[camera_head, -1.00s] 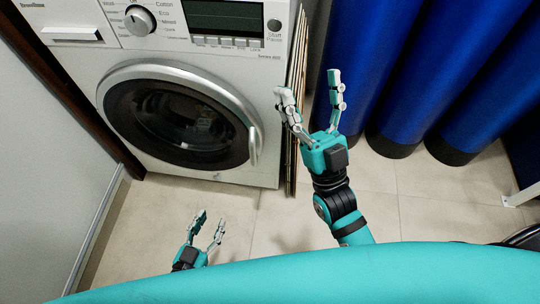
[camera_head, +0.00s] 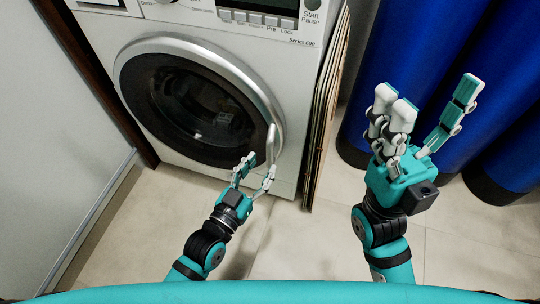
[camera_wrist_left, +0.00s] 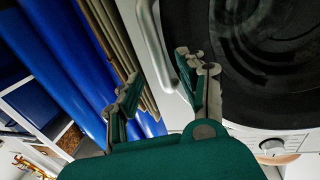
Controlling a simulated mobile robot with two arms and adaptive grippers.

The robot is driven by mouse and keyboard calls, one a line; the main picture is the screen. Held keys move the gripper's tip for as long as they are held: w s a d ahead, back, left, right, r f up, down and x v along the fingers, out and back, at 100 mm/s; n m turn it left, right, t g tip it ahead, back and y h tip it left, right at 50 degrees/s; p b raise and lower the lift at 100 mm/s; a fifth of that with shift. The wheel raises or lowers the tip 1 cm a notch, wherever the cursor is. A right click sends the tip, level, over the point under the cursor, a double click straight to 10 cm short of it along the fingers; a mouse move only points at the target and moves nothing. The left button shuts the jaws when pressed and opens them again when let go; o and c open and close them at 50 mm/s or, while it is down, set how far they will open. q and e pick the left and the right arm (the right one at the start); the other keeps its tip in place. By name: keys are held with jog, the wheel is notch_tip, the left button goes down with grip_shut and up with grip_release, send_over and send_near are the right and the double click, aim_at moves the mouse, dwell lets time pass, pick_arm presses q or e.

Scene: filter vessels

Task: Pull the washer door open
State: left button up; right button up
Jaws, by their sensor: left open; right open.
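The washer (camera_head: 110,40) stands against the left wall, its round door (camera_head: 200,105) shut, with dark glass in a silver rim. The door's handle (camera_head: 272,145) is a silver bar on the right side of the rim. My left gripper (camera_head: 256,172) is open and empty, just below and in front of the handle. In the left wrist view the handle (camera_wrist_left: 155,45) passes close to the open fingers (camera_wrist_left: 160,90); I cannot tell whether they touch. My right gripper (camera_head: 430,100) is open and empty, to the right, in front of the blue cylinders.
Thin upright boards (camera_head: 325,110) lean beside the washer's right side. Tall blue cylinders (camera_head: 415,60) stand at the right. A pale wall (camera_head: 60,150) closes the left side. The tiled floor (camera_head: 290,245) in front is clear.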

aim_at(268, 156)
pick_arm(q)
jog(key=b+x, duration=0.1)
jog(key=x, duration=0.4)
jog(key=shift+w+d, duration=0.1)
grip_shut()
dwell(0.6)
